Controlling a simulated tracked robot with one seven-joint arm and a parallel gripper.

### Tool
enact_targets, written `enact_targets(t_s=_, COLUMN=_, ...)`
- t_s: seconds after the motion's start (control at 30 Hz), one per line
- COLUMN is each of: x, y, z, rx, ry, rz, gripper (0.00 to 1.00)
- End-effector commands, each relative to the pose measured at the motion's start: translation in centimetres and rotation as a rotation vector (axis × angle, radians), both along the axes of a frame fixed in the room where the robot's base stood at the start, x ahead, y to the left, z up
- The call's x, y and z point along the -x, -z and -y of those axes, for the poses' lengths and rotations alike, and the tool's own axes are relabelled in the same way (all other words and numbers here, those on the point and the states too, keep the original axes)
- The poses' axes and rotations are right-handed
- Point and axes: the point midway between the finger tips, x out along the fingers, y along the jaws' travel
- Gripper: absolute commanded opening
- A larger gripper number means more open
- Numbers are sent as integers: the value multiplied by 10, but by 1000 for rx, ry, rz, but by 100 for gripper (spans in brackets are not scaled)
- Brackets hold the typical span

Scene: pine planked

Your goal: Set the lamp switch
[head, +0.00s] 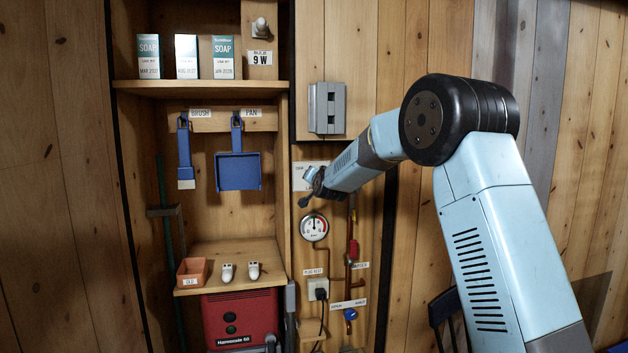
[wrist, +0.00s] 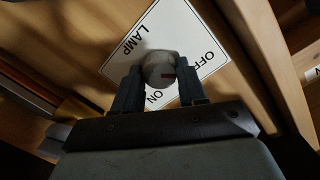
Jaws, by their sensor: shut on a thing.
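The lamp switch knob (wrist: 158,66) is pale and rounded, with a small red mark on its lower right side. It sits on a white plate (wrist: 196,38) lettered LAMP, OFF and ON, which appears turned in the wrist view. My gripper (wrist: 157,88) is shut on the knob, one finger at each side. I cannot tell from the red mark whether the knob points to ON or OFF. In the head view, my gripper (head: 312,184) is at the wall panel in front of the plate (head: 299,175) and hides the knob.
Below my gripper are a round gauge (head: 314,227), a pipe with a red valve handle (head: 353,250), and a socket with a black plug (head: 319,290). A grey box (head: 327,108) is above. The open cupboard at left holds a blue dustpan (head: 238,170) and brush (head: 185,155).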

Motion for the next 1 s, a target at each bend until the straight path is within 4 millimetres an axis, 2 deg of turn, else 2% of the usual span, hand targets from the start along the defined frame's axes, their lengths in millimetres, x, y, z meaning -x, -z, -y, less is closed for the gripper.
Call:
enact_targets(t_s=0.03, x=1, y=7, z=-1, rx=11, ry=-3, rz=-11, gripper=11)
enact_targets(t_s=0.53, x=0, y=7, z=0, rx=29, ry=-1, rz=-5, gripper=11)
enact_targets(t_s=0.57, x=0, y=7, z=0, rx=28, ry=-1, rz=-4, gripper=42)
enact_targets(t_s=0.8, x=0, y=4, z=0, rx=26, ry=0, rz=1, gripper=65)
enact_targets(t_s=1.0, x=0, y=2, z=0, rx=25, ry=0, rz=4, gripper=67)
